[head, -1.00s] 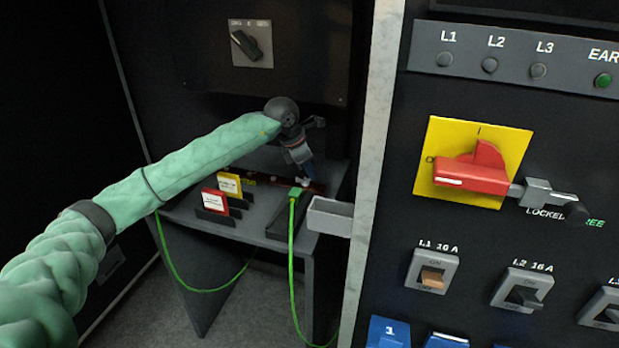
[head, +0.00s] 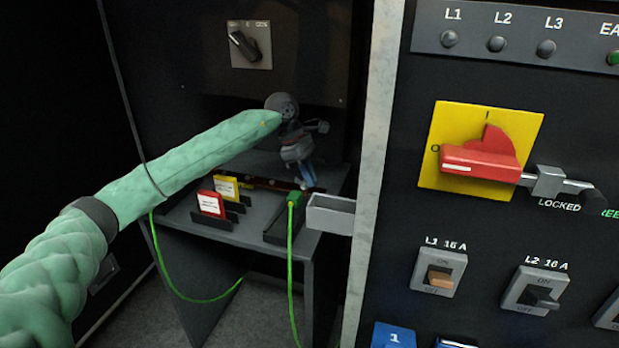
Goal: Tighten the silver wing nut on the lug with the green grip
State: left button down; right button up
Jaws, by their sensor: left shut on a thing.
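My left arm reaches in from the left, and my left gripper (head: 305,178) points down at the back of the small grey shelf. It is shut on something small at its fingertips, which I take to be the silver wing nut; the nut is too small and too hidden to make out. The green grip (head: 295,198) with its green cable stands just left of and in front of the fingertips, on a dark block. The lug itself cannot be made out. My right gripper is not in view.
A red card (head: 210,203) and a yellow card (head: 226,187) stand in holders on the shelf (head: 185,218). A pale panel edge (head: 370,170) and a red switch handle (head: 480,162) on yellow are further right.

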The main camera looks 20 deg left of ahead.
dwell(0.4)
pick_arm(q)
jog(key=c, duration=1.6)
grip_release()
jog(key=shift+o, duration=0.2)
jog(key=shift+v, duration=3.9)
